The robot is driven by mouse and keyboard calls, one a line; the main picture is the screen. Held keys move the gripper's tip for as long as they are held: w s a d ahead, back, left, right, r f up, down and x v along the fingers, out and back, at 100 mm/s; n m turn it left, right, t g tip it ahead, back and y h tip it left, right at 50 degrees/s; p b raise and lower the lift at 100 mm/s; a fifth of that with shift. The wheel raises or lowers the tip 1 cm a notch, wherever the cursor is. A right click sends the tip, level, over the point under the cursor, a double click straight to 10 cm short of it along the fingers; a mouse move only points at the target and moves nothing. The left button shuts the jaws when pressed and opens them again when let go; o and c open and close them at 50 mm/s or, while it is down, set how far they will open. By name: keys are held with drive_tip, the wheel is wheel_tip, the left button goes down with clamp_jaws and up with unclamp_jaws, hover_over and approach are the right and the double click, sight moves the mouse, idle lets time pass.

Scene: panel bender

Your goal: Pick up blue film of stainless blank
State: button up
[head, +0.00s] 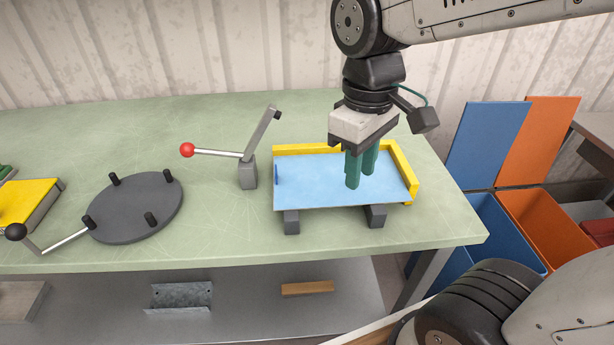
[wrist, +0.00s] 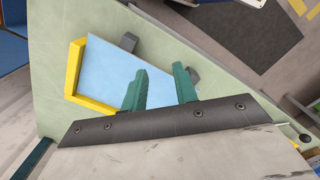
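The stainless blank is a flat rectangular sheet whose top is covered by light blue film (head: 318,184). It lies on dark grey supports on the bench, with yellow stops (head: 404,172) along its back and right edges. A small darker blue tab (head: 276,175) stands up at the sheet's left edge. The film also shows in the wrist view (wrist: 108,68); I cannot make out the tab there. My gripper (head: 361,180) is over the right half of the sheet, pointing down. In the wrist view its green fingers (wrist: 160,72) are apart with nothing between them.
A lever with a red knob (head: 187,150) on a grey post stands left of the sheet. Further left are a dark round plate (head: 138,208) with upright pegs and a black-knobbed handle (head: 15,232). Blue (head: 490,220) and orange (head: 545,225) bins stand right of the bench (head: 220,222).

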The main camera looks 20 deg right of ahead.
drive_tip(key=w+a+f+n, duration=0.2)
drive_tip(key=w+a+n, duration=0.5)
drive_tip(key=n, duration=2)
hover_over(276, 173)
drive_tip(key=shift+t, duration=0.3)
wheel_tip(276, 173, down, 7)
drive_tip(key=shift+f, duration=0.1)
clamp_jaws()
